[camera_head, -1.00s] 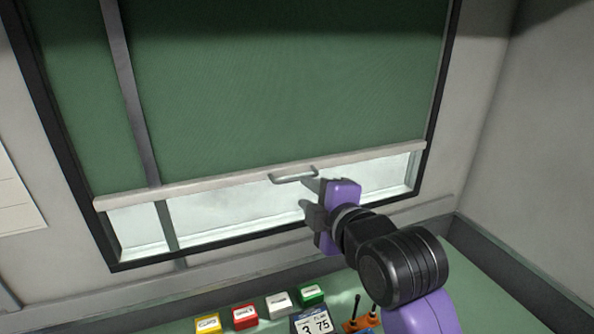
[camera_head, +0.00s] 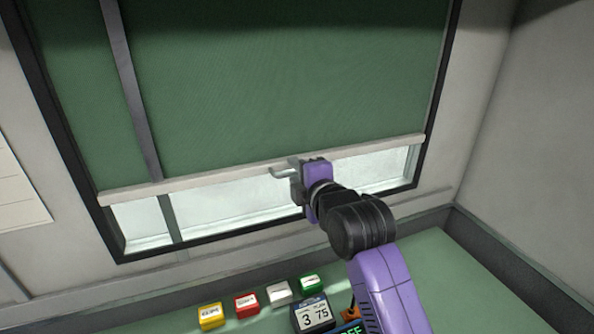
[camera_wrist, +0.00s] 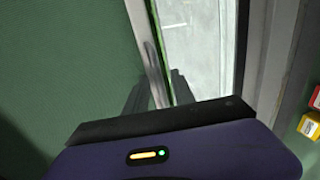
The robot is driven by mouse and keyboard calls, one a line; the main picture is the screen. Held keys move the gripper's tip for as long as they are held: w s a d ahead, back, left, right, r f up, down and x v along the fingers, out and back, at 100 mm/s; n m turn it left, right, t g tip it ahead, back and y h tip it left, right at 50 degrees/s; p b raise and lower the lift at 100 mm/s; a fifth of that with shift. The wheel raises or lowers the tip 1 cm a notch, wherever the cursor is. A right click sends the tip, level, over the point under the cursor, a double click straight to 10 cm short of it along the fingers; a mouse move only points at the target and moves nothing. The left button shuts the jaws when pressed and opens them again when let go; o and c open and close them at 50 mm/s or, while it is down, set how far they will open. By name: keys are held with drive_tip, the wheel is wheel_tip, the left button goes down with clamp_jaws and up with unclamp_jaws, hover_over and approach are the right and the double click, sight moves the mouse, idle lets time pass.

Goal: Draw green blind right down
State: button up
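The green blind (camera_head: 280,80) covers most of the window. Its pale bottom bar (camera_head: 390,145) hangs above the window sill, with a strip of bright glass showing below. A grey metal handle (camera_head: 283,171) sticks out from the middle of the bar. My gripper (camera_head: 296,180) is at the right end of the handle, and it hides part of it. In the wrist view my gripper's fingers (camera_wrist: 158,95) stand apart, on either side of the handle (camera_wrist: 152,65). I cannot tell whether either finger touches it.
Below the window is a green desk top (camera_head: 415,270). On it stand a yellow box (camera_head: 211,317), a red box (camera_head: 246,305), a white box (camera_head: 279,292), a green box (camera_head: 310,284) and a dark calendar block (camera_head: 313,314). A dark frame (camera_head: 433,120) borders the window.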

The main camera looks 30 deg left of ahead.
clamp_jaws()
idle(1.5)
